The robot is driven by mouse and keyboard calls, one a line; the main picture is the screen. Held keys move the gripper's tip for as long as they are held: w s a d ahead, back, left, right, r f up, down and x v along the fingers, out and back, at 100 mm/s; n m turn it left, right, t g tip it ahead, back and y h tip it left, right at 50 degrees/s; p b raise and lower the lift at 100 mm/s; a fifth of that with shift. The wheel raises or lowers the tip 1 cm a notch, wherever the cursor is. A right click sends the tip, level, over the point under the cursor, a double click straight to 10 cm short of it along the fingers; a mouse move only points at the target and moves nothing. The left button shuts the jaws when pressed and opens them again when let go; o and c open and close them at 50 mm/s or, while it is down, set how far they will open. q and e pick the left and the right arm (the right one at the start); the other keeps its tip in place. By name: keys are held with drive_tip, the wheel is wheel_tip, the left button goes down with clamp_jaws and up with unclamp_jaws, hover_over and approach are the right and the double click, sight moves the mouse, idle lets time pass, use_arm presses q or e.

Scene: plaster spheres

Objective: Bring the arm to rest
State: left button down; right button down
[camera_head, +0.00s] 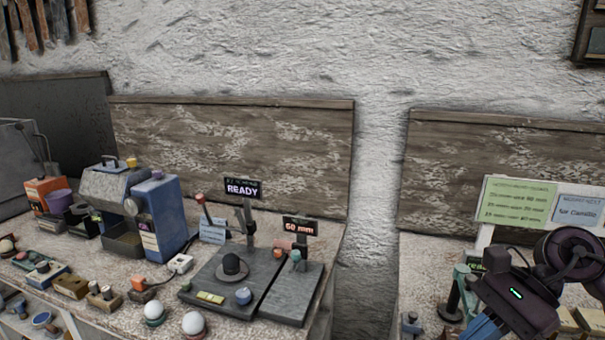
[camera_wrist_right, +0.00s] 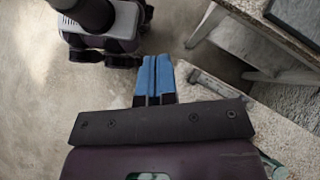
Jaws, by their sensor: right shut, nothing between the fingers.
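My right arm shows in the head view at the lower right, dark with a small green light, in front of the right-hand table. Its gripper (camera_head: 484,331) has blue fingers, partly cut off by the bottom edge. In the right wrist view the blue fingers of my right gripper (camera_wrist_right: 154,80) lie together with nothing between them, above the concrete floor. My left gripper is not in view. Two white plaster spheres (camera_head: 154,313) (camera_head: 193,324) stand on the front of the left table (camera_head: 235,328).
A gauge plate (camera_head: 225,275) with "READY" (camera_head: 243,188) and "60 mm" (camera_head: 300,226) displays stands on the left table. A blue-grey machine (camera_head: 160,215) is behind. A gap separates it from the right table (camera_head: 420,285), which bears a green notice board (camera_head: 517,200).

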drive_tip(key=w+a+f+m+t+y, duration=0.25)
drive_tip(key=a+m+t+y, duration=0.3)
drive_tip(key=m+y, duration=0.55)
drive_tip(key=w+d+f+m+t+h, duration=0.15)
drive_tip(key=f+m+t+h, duration=0.25)
drive_tip(key=m+t, duration=0.55)
drive_tip(key=d+f+m+t+h, duration=0.3)
drive_tip(key=f+m+t+h, duration=0.1)
drive_tip(key=m, duration=1)
drive_tip(key=s+d+f+m+g+h, duration=0.2)
drive_tip(key=s+f+m+h, duration=0.4)
drive_tip(key=f+m, duration=0.5)
drive_tip(key=s+d+f+m+g+h, duration=0.3)
drive_tip(key=s+f+m+h, duration=0.3)
drive_tip(key=f+m, duration=0.5)
drive_tip(key=shift+s+f+m, duration=0.35)
drive_tip(key=shift+s+f, duration=0.3)
drive_tip(key=shift+s, duration=0.05)
